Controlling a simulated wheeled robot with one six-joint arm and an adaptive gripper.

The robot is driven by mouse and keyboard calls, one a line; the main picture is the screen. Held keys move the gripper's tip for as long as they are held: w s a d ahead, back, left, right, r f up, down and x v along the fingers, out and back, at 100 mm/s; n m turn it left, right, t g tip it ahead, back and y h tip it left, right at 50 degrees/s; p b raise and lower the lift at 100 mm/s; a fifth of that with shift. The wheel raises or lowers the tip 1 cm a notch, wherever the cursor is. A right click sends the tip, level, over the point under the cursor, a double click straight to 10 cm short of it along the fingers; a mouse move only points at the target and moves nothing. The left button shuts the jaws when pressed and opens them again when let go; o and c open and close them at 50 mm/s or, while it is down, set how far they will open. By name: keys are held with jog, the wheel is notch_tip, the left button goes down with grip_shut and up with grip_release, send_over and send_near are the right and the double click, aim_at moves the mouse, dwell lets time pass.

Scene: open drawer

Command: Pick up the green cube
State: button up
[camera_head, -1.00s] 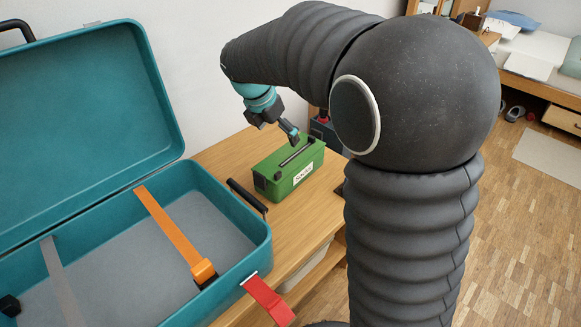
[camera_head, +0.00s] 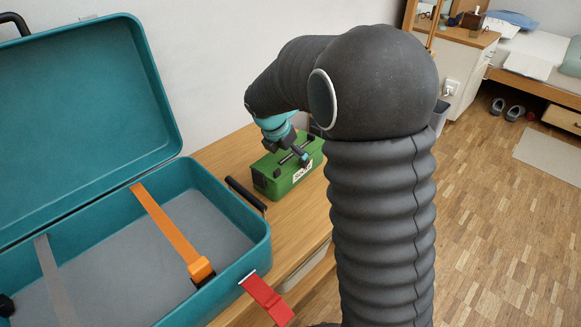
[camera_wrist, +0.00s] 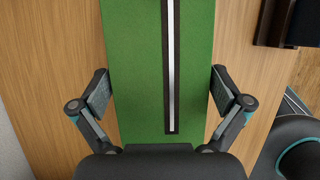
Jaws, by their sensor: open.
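A green box (camera_head: 289,181) with a black bar along its lid and a white label on its front stands on the wooden table, right of the teal suitcase. It is longer than a cube; I see no other green block. My gripper (camera_head: 290,160) is just over the box's lid, partly hiding it. In the wrist view the green lid (camera_wrist: 138,70) runs up the middle, with the dark bar along it. My open gripper (camera_wrist: 159,95) has one finger on each side of the box. I cannot tell whether either finger touches it.
The open teal suitcase (camera_head: 232,241) fills the left, with an orange strap (camera_head: 172,232) inside and a red strap (camera_head: 267,298) over its edge. A wall is close behind the box. Bare table (camera_head: 297,228) lies in front of the box.

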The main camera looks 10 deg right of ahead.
jog(key=shift+d+f, duration=0.1)
jog(key=shift+f, duration=0.2)
jog(key=c, duration=1)
jog(key=shift+r, duration=0.1)
